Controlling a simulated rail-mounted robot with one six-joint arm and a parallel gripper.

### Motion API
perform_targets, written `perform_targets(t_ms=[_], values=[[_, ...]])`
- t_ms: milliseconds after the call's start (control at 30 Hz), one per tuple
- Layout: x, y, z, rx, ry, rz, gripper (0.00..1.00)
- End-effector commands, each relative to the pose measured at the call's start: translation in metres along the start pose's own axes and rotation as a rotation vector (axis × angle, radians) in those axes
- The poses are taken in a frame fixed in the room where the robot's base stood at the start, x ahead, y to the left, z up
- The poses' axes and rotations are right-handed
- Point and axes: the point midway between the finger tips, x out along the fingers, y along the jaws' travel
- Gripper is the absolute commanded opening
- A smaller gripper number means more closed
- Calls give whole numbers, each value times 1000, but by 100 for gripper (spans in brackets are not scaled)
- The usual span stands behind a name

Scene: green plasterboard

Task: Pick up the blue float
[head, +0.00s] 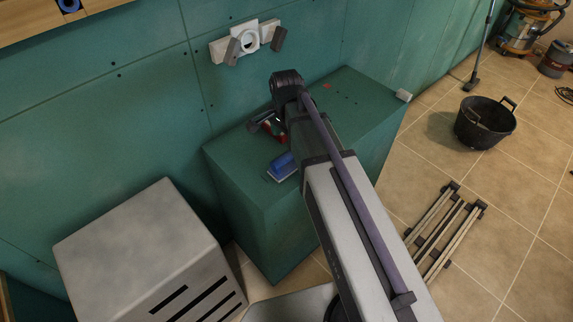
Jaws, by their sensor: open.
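The blue float (283,164) lies on top of the green box (243,168), near its front left edge. It has a blue upper part and a pale base, and my arm passes close to its right side. My gripper (253,56) shows near the top centre, a pale body with two grey fingers set apart. It is open, with nothing seen between the fingers. It appears up and away from the float, in front of the green wall. The float is not touched by the fingers.
A dark and red tool (268,124) lies on the box behind the float, partly hidden by my arm. A grey slotted cabinet (140,245) stands at the lower left. A black bucket (485,123) and folded metal legs (440,232) are on the tiled floor at right.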

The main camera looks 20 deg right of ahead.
Motion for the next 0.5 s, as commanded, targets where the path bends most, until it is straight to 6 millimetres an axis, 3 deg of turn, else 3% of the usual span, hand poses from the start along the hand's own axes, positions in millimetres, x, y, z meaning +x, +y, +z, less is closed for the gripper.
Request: perform_targets(t_ms=[133, 333, 500], values=[[15, 0, 0, -2, 0, 0, 64], [57, 0, 0, -3, 0, 0, 64], [58, 0, 0, -4, 0, 0, 64]])
